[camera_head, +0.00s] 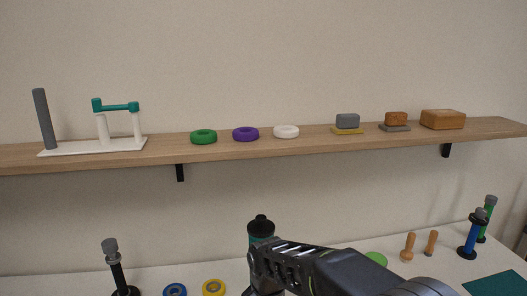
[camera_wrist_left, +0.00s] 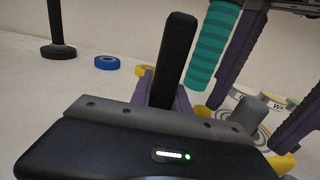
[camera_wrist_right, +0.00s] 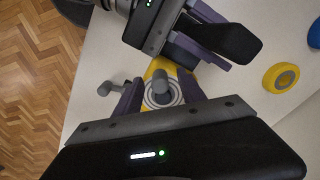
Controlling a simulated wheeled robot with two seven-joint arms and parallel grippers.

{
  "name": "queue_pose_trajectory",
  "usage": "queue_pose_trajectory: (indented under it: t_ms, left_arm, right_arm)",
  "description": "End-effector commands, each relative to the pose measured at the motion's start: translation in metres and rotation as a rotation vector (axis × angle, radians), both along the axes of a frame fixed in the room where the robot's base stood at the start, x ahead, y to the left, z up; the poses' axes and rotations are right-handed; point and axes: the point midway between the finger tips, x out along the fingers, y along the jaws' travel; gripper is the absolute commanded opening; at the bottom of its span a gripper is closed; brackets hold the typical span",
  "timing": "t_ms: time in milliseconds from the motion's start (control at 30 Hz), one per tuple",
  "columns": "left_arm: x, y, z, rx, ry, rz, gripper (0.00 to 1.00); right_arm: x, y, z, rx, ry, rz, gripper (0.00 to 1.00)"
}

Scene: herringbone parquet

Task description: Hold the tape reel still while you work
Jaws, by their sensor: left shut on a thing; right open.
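The tape reel (camera_wrist_right: 162,72) is yellow with a pale spiral face and a grey crank knob (camera_wrist_right: 104,89). It shows between the fingers of my right gripper (camera_wrist_right: 160,97), which is open. In the left wrist view the reel (camera_wrist_left: 281,164) is partly covered. My left gripper (camera_wrist_left: 167,88) is shut on a dark slab-like part (camera_wrist_left: 176,55); whether this belongs to the reel is unclear. A ribbed teal grip (camera_wrist_left: 213,45) shows beside the right gripper's purple fingers. In the head view a dark arm from the lower right covers the reel.
A blue roll (camera_head: 175,290) and a yellow roll (camera_head: 213,287) lie on the white table. A black post (camera_head: 115,270) stands left. Wooden pegs (camera_head: 409,246) and a blue-green pair of posts (camera_head: 470,238) stand right. A wooden shelf (camera_head: 170,157) with several objects runs above.

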Motion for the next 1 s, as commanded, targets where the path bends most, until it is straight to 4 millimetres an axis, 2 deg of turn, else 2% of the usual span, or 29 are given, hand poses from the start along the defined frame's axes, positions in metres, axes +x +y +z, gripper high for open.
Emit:
queue_pose_trajectory:
  t_ms: [267,800,1000]
  left_arm:
    - [-0.001,0.000,-0.004,0.000,0.011,0.000,0.00]
    - [-0.001,0.000,-0.004,0.000,0.011,0.001,0.00]
    - [-0.001,0.000,-0.004,0.000,0.011,0.001,0.00]
  right_arm:
    - [0.000,0.000,0.002,0.000,0.000,0.001,0.47]
    - [0.000,0.000,0.045,0.000,0.000,0.001,0.47]
    - [0.000,0.000,0.050,-0.001,0.001,0.001,0.47]
